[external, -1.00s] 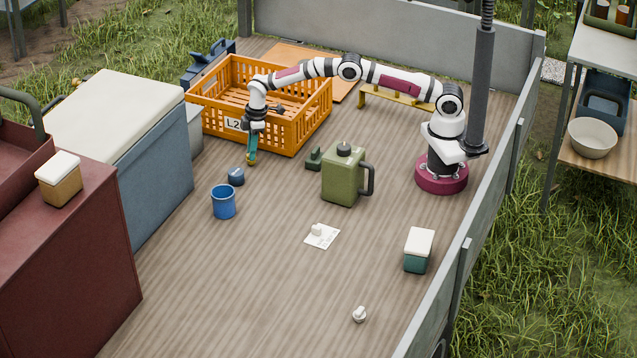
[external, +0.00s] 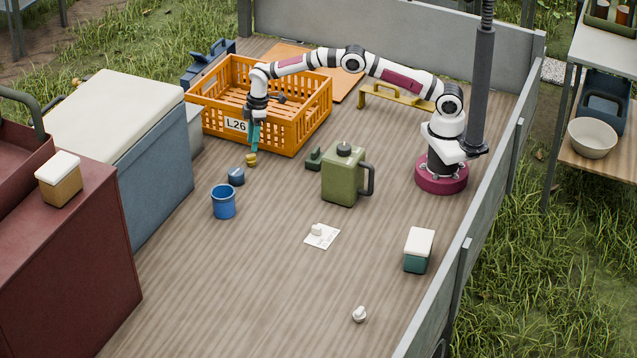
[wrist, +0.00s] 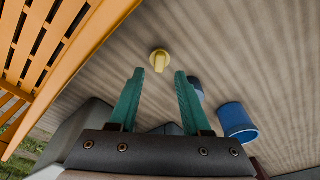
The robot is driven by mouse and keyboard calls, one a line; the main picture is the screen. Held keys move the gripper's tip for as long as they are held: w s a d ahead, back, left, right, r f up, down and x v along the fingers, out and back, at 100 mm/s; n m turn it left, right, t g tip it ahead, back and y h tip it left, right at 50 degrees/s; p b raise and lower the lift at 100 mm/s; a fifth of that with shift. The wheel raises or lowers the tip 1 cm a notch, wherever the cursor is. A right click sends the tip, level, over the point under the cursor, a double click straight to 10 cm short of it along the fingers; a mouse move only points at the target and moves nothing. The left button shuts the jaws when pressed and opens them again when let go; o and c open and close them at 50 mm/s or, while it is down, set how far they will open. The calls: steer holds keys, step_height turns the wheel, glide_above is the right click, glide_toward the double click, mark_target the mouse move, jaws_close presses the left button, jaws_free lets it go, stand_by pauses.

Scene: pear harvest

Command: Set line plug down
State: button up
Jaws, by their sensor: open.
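The yellow plug (external: 251,160), which looks like the line plug, stands on the wooden deck in front of the orange crate. It also shows in the wrist view (wrist: 159,60), just beyond the fingertips and between their lines. My gripper (external: 254,147) points down with teal fingers, a little above and behind the plug. In the wrist view my gripper (wrist: 160,76) is open and empty, with a clear gap between the fingers and the plug.
The orange crate (external: 293,139) stands close beside my gripper. A dark blue round piece (external: 236,177) and a blue cup (external: 223,203) are just in front of the plug. A green jug (external: 341,182) stands to the right. The front middle deck is mostly clear.

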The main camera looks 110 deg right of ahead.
steer(key=s+a+r, duration=0.2)
steer(key=a+r, duration=0.1)
steer(key=r, duration=0.4)
steer(key=s+a+r, duration=0.2)
steer(key=a+r, duration=0.2)
steer(key=r, duration=0.2)
steer(key=s+a+r+m+y, duration=0.1)
steer(key=s+a+r, duration=0.2)
steer(key=s+a, duration=0.3)
steer(key=s+a+r+m, duration=0.2)
steer(key=s+a+r, duration=0.2)
steer(key=s+a, duration=0.15)
steer(key=s+a+f+m+g, duration=0.1)
steer(key=s+a, duration=0.4)
steer(key=s, duration=0.7)
steer(key=s+a+f+m+g, duration=0.1)
steer(key=s+a+f, duration=0.3)
steer(key=s, duration=0.8)
steer(key=shift+a+m+y, duration=0.3)
steer(key=shift+a+y, duration=0.1)
steer(key=shift+a, duration=0.65)
